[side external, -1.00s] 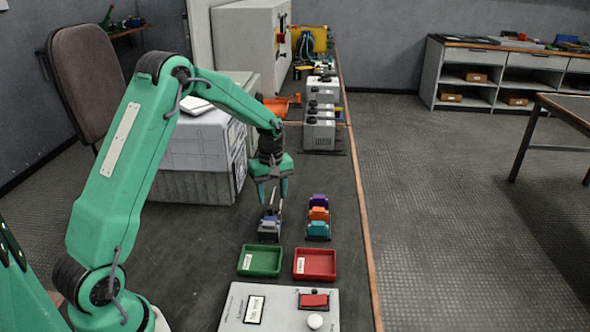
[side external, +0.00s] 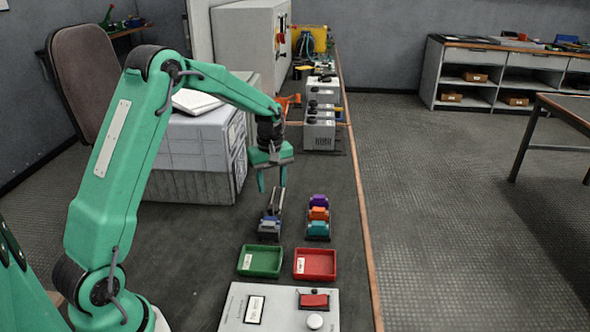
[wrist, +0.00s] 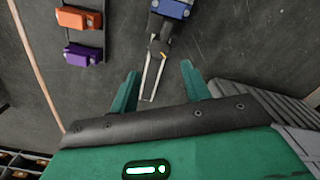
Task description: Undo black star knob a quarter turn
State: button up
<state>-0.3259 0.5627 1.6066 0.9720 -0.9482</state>
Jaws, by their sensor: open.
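I cannot make out a black star knob for certain. Small dark knobs (side external: 313,103) show on the grey boxes at the back of the bench, too small to tell their shape. My gripper (side external: 272,188) is open and empty, well in front of those boxes. The blue block (wrist: 172,8) lies beyond the fingertips.
A second rack holds purple (side external: 319,200), orange (side external: 318,213) and teal (side external: 317,229) blocks to the right. A green tray (side external: 262,274) and a red tray (side external: 316,277) lie in front, with a control box (side external: 240,318) nearest. A grey case (side external: 205,150) stands left.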

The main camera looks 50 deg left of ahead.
jog(key=m, duration=0.2)
jog(key=r+m, duration=0.1)
jog(key=m, duration=0.1)
jog(key=shift+m, duration=0.4)
jog(key=m, duration=0.2)
jog(key=r+m, duration=0.1)
jog(key=m, duration=0.1)
jog(key=shift+w+d, duration=0.1)
jog(key=shift+f, duration=0.2)
jog(key=shift+f, duration=4.3)
